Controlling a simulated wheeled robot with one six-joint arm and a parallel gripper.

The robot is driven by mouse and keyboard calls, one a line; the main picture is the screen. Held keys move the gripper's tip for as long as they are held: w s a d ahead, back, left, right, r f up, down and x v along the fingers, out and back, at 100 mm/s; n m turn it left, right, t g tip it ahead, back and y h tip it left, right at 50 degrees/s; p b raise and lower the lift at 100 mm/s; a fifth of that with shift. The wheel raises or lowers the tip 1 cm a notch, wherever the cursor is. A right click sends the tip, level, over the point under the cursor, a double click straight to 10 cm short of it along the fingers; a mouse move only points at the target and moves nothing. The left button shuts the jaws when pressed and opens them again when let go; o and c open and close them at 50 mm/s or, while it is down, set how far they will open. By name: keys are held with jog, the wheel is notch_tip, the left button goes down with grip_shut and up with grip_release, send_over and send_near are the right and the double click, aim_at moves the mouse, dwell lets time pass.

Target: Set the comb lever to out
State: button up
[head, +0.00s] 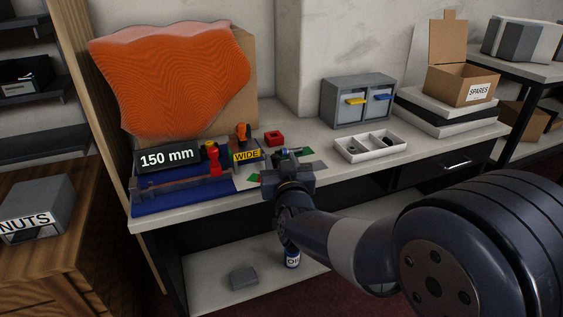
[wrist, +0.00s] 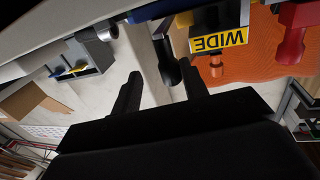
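My gripper (head: 284,172) is in front of the workbench, at the right end of the blue device (head: 185,198). In the wrist view my gripper (wrist: 160,70) is open, its two dark fingers apart. A black lever handle (wrist: 166,62) with a rounded end shows in the gap between the fingertips; I cannot tell whether they touch it. No label names the comb lever. A yellow "WIDE" sign (head: 246,155) stands left of my gripper, and also shows in the wrist view (wrist: 220,40). A red knob (head: 213,157) and an orange knob (head: 242,132) stand near it.
A "150 mm" sign (head: 167,158) stands on the device. A small red box (head: 274,138) lies behind my gripper. An orange ribbed sheet (head: 170,75) leans behind.

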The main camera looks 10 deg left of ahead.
jog(key=shift+s, duration=0.1)
jog(key=shift+s, duration=0.15)
jog(key=p+v, duration=0.1)
jog(key=v, duration=0.9)
jog(key=shift+s+p, duration=0.2)
jog(key=shift+p, duration=0.15)
jog(key=shift+d, duration=0.1)
jog(key=b+x, duration=0.1)
jog(key=x, duration=1)
jog(key=shift+b, duration=0.35)
jog(key=shift+s, duration=0.15)
jog(key=shift+s, duration=0.1)
